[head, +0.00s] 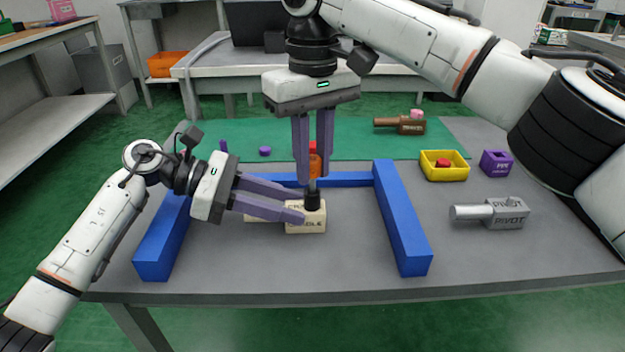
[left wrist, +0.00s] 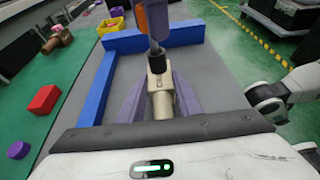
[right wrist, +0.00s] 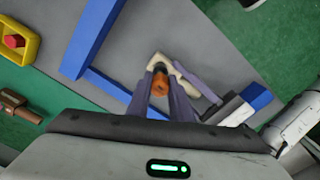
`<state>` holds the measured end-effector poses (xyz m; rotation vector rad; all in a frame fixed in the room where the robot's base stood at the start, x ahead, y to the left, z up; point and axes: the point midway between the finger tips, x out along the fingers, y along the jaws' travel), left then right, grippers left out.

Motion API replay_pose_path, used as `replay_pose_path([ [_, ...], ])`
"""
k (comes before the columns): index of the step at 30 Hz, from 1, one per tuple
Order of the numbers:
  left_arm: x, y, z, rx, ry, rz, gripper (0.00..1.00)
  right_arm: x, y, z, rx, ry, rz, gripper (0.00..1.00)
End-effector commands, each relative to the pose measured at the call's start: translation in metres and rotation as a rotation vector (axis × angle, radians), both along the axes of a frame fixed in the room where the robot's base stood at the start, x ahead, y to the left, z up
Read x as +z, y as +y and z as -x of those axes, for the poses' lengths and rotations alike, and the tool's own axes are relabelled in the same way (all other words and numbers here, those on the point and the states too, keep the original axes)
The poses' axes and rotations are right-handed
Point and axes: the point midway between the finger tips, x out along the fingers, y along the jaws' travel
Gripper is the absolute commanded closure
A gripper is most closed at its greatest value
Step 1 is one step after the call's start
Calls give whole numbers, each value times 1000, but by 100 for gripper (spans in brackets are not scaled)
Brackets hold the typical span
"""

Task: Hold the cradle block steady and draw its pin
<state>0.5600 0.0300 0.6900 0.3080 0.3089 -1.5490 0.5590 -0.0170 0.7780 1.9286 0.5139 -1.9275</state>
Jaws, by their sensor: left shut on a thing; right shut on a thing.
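The cream cradle block (head: 305,222) sits on the grey table inside the blue frame, with a cream arm extending left from it. A black collar (head: 312,201) stands on its top. The pin has an orange handle (head: 315,163) and a grey shaft that shows above the collar; its lower end is hidden. My left gripper (head: 298,210) is shut on the cradle block from the left; its fingers flank the block (left wrist: 161,103) in the left wrist view. My right gripper (head: 314,178) points down and is shut on the orange handle, seen from above in the right wrist view (right wrist: 160,83).
Blue bars (head: 402,220) border the block left, right and behind; the front is open. A grey PIVOT piece (head: 507,213), a yellow tray (head: 444,174) and a purple box (head: 497,163) lie right. A brown piece (head: 400,124) lies on the green mat (head: 240,135).

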Motion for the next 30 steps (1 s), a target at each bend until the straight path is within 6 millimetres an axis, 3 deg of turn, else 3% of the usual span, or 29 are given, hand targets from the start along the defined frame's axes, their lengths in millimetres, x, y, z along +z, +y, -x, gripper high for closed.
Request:
replay_pose_path([
  [30,1,0,0,0,-1,1,96,36,0,1,1,1,0,100],
])
